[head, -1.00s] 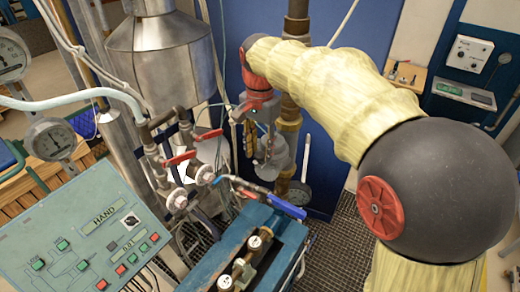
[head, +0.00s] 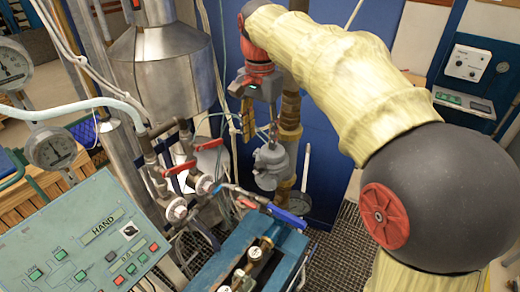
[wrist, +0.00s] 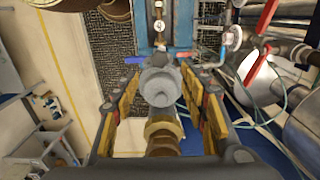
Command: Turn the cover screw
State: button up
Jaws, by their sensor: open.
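A grey metal meter body with a rounded cap (head: 270,165) sits on a vertical pipe in front of the blue panel in the head view. In the wrist view the same grey body (wrist: 160,82) lies between the fingers, with a brass collar (wrist: 163,130) nearer the camera. I cannot make out the cover screw as a separate part. My gripper (wrist: 158,100) is open, with one yellow-padded finger on each side of the grey body and visible gaps between.
Red-handled valves (head: 180,168) and pipes stand left of the meter. A blue-handled valve (head: 287,216) and a teal bench fixture (head: 262,258) are in front. A green control panel (head: 90,240) is at lower left. Dark grating (head: 340,245) is clear floor on the right.

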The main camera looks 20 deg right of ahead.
jog(key=shift+r, duration=1.65)
jog(key=s+f+n+t+b, duration=0.2)
jog(key=s+f+b, duration=0.5)
jog(key=f, duration=0.7)
jog(key=s+a+f+n+t+b, duration=0.1)
jog(key=s+f+n+b, duration=0.4)
jog(key=s+f+b, duration=0.3)
jog(key=s+f+n+t+b, duration=0.2)
jog(key=s+f+b, duration=0.5)
jog(key=f+b, duration=0.6)
notch_tip(320, 180, down, 8)
jog(key=shift+s+a+r+n+t, duration=0.25)
jog(key=shift+s+n+t, duration=0.1)
jog(key=shift+n, duration=0.55)
jog(key=shift+c, duration=0.5)
